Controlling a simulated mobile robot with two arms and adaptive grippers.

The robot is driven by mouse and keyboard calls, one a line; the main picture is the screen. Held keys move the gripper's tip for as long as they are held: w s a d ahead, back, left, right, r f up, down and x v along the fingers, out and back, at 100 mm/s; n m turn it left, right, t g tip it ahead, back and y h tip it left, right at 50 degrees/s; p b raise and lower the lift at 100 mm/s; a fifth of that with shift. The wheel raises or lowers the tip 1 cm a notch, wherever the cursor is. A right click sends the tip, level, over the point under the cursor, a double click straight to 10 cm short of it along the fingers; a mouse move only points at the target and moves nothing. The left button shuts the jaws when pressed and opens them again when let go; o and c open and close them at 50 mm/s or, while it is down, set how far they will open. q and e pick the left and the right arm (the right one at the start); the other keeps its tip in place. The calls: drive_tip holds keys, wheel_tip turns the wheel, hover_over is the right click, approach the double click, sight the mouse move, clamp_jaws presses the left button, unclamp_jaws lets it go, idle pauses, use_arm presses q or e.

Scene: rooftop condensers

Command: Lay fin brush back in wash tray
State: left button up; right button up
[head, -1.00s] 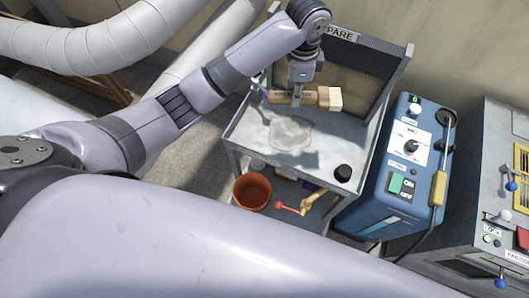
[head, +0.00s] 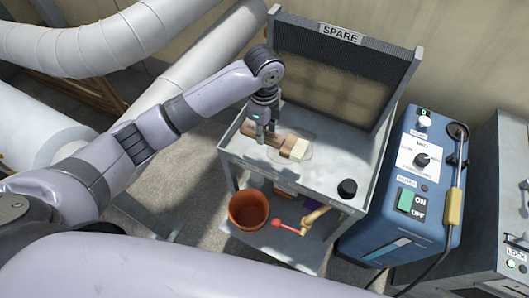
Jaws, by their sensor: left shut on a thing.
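The fin brush (head: 288,147) has a brown wooden handle and pale bristles that point right. My left gripper (head: 265,138) is shut on its handle from above. The brush is over the left part of the grey rimmed top (head: 315,178) of a cart, which looks like the wash tray. A clear wet-looking patch (head: 306,156) shows partly behind the bristles. I cannot tell whether the brush touches the surface. My right gripper is not in view.
A black round knob or cap (head: 347,188) is at the tray's front right. A mesh panel marked SPARE (head: 340,70) stands behind. An orange bucket (head: 249,211) and a red-tipped tool (head: 290,227) are on the lower shelf. A blue machine (head: 405,190) stands right.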

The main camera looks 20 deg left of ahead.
sight(264, 159)
use_arm(q)
wheel_tip(264, 159, down, 11)
idle(0.4)
drive_tip(key=shift+f+b, duration=0.1)
drive_tip(key=shift+b, duration=0.2)
drive_tip(key=o, duration=1)
drive_tip(key=shift+o, duration=0.3)
wheel_tip(264, 159, up, 12)
drive_tip(key=shift+r+p, duration=0.15)
drive_tip(key=shift+p, duration=0.2)
